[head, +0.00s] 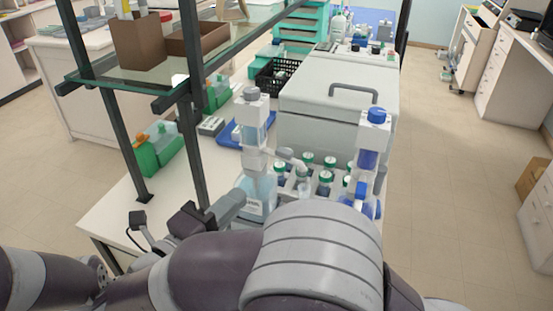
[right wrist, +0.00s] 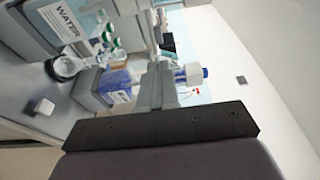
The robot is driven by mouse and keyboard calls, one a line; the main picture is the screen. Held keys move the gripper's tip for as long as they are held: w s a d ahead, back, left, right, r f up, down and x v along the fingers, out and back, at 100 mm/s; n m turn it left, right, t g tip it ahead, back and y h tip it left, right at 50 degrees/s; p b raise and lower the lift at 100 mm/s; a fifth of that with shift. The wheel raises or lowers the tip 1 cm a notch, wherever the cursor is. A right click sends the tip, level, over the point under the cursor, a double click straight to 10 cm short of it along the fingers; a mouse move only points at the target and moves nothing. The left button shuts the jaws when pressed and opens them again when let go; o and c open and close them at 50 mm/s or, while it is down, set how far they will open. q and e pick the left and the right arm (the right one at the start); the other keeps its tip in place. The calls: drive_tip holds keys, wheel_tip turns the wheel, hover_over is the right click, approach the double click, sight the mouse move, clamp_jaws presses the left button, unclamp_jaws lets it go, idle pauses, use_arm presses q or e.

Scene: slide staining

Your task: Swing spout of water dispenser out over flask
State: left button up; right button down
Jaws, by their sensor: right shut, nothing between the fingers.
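The water dispenser (head: 255,155) stands on the bench in the head view, a clear bottle of pale blue liquid with a grey top. Its pale spout (head: 287,158) points right and slightly toward me. In the right wrist view its bottle with the WATER label (right wrist: 62,22) is at the upper left. A clear flask (right wrist: 70,64) shows near that bottle; in the head view it is hard to make out among the bottles. My right gripper (head: 232,205) is shut and empty, left of the dispenser's base; its fingers (right wrist: 157,78) also show in the wrist view. My left gripper is out of view.
A blue-capped dispenser (head: 371,150) stands to the right. Several green-capped bottles (head: 325,180) sit between the dispensers. A grey box with a handle (head: 335,105) is behind them. A shelf post (head: 192,140) rises at the left. My right arm hides the near bench.

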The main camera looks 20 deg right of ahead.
drive_tip(key=p, duration=0.2)
approach(286, 157)
drive_tip(key=x, duration=0.4)
drive_tip(key=shift+w+r, duration=0.15)
drive_tip(key=shift+w, duration=0.35)
drive_tip(key=shift+w+d, duration=0.45)
drive_tip(key=shift+w+d+p, duration=0.3)
drive_tip(key=shift+w+d, duration=0.05)
drive_tip(key=shift+s+a, duration=0.1)
drive_tip(key=shift+f+b, duration=0.25)
drive_tip(key=shift+b, duration=0.15)
drive_tip(key=shift+w+d+f+b, duration=0.15)
drive_tip(key=shift+w+d+b, duration=0.05)
drive_tip(key=shift+d+b, duration=0.4)
drive_tip(key=shift+w+d+f+b, duration=0.15)
drive_tip(key=shift+d+b, duration=0.25)
drive_tip(key=shift+b, duration=0.25)
drive_tip(key=shift+d+r, duration=0.15)
drive_tip(key=shift+r, duration=0.3)
